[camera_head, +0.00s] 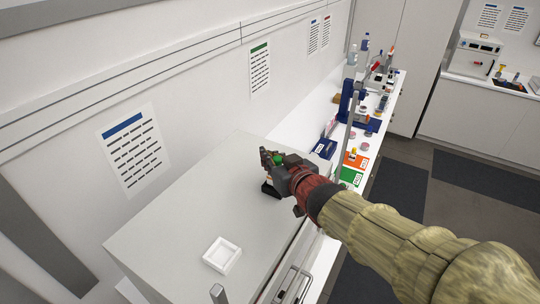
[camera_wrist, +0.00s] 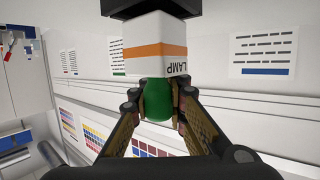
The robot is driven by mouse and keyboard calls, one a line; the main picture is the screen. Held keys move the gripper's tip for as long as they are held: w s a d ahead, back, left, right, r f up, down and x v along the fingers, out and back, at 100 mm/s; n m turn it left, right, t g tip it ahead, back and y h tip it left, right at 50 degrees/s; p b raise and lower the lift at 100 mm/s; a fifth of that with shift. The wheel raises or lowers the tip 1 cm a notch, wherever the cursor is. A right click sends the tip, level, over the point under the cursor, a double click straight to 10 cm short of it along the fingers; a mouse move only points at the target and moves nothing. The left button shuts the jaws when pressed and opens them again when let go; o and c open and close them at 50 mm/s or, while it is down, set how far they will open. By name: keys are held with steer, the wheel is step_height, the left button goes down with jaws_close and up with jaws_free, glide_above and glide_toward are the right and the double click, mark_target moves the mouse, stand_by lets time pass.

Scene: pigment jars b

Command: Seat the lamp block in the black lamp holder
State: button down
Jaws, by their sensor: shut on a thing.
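The lamp block (camera_wrist: 155,38) is white with an orange band and reads LAMP upside down in the wrist view. My gripper (camera_wrist: 155,97) is shut on its green knob (camera_wrist: 157,105), with a finger on each side. A black piece, seemingly the lamp holder (camera_wrist: 155,8), shows against the block's far end at the top of the wrist view. In the head view my gripper (camera_head: 274,160) is above the grey cabinet top, with the green knob (camera_head: 279,158) between the fingers. The black piece (camera_head: 268,190) is below it. I cannot tell whether the block is inside it or just over it.
A white square tray (camera_head: 222,255) lies on the near part of the grey cabinet top (camera_head: 185,215). Beyond, a white bench holds a blue stand (camera_head: 346,100), bottles, jars and orange and green cards (camera_head: 354,160). The wall with posters runs along the left.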

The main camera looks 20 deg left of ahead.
steer(key=shift+f+b, duration=0.95)
steer(key=shift+f, duration=0.25)
steer(key=c, duration=1.8)
jaws_free()
steer(key=shift+o, duration=0.7)
steer(key=shift+d, duration=0.1)
steer(key=v, duration=1.2)
